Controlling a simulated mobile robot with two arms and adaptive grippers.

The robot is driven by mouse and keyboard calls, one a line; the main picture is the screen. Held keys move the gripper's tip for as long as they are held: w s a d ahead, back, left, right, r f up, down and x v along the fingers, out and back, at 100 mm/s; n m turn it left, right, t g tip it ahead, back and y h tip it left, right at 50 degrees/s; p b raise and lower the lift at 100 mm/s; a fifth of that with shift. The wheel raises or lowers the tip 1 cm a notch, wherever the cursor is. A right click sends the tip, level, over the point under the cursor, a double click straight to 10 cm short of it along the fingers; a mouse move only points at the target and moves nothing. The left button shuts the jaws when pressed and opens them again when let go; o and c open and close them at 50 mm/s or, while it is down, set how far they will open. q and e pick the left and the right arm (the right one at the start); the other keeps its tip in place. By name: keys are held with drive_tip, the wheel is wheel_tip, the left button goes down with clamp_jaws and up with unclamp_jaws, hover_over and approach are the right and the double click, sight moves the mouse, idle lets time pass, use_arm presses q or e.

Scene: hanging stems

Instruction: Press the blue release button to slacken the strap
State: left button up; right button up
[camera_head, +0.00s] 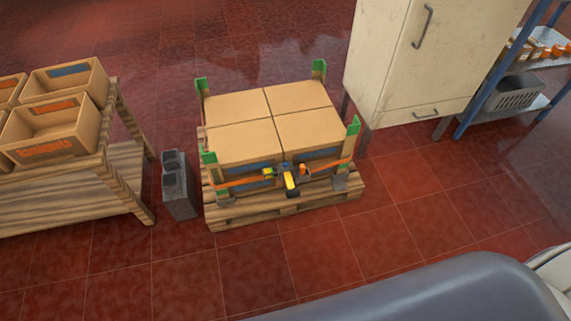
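An orange strap (248,180) runs around a block of cardboard boxes (270,122) with green corner posts on a wooden pallet (275,207). A ratchet buckle (290,180) with yellow, dark and orange parts sits on the strap at the front side. A small bluish part (285,167) shows at the top of the buckle; I cannot tell if it is the blue release button. Neither of my grippers is in the picture, and nothing is seen touching the buckle.
A wooden table (120,160) with open cardboard bins (55,125) stands at the left. Grey concrete blocks (178,185) stand between it and the pallet. A beige cabinet (420,60) and a blue-framed shelf (500,75) are at the right. Tiled floor before the pallet is clear.

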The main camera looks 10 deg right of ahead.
clamp_jaws()
idle(0.7)
idle(0.3)
drive_tip(key=shift+w, duration=0.1)
